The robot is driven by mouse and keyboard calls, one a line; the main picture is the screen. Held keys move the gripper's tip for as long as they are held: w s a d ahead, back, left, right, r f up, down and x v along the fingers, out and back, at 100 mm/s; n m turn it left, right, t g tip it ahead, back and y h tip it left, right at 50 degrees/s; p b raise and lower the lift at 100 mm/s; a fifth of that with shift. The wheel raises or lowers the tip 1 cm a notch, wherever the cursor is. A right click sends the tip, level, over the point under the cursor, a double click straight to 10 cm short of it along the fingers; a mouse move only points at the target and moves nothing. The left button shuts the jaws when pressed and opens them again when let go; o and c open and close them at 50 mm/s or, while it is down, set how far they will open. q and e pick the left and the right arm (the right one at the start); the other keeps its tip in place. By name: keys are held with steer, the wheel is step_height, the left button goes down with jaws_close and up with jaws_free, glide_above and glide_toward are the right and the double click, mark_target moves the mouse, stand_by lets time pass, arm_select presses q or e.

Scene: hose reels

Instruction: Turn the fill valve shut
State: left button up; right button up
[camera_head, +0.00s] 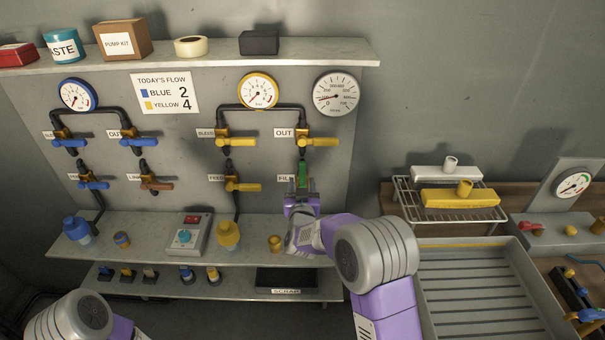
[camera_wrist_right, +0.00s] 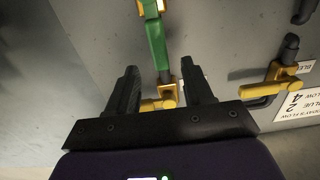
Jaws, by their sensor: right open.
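The fill valve (camera_head: 302,171) has a green handle that stands upright, in line with its pipe, beside the FILL label on the panel. In the right wrist view the green handle (camera_wrist_right: 155,38) runs from a brass body down to between the fingertips. My right gripper (camera_head: 301,190) is open in front of this valve and covers its lower part. In the wrist view the right fingers (camera_wrist_right: 158,75) are on either side of the handle's end, with a gap on each side; contact cannot be told. My left gripper is out of view; only part of my left arm shows.
The OUT valve's yellow handle (camera_head: 320,142) is just above the green one. The yellow FEED handle (camera_head: 243,187) is to its left. A shelf (camera_head: 130,238) below holds a brass cup (camera_head: 275,243) and a switch box (camera_head: 187,235). A wire rack (camera_head: 450,212) stands at right.

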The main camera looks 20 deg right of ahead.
mark_target(302, 169)
steer(key=shift+r+x, duration=0.15)
steer(key=shift+x, duration=1.15)
steer(key=shift+r+x, duration=0.15)
steer(key=shift+x, duration=1.15)
steer(key=shift+r+x, duration=0.2)
steer(key=shift+x, duration=1.1)
steer(key=shift+c, duration=0.3)
jaws_close()
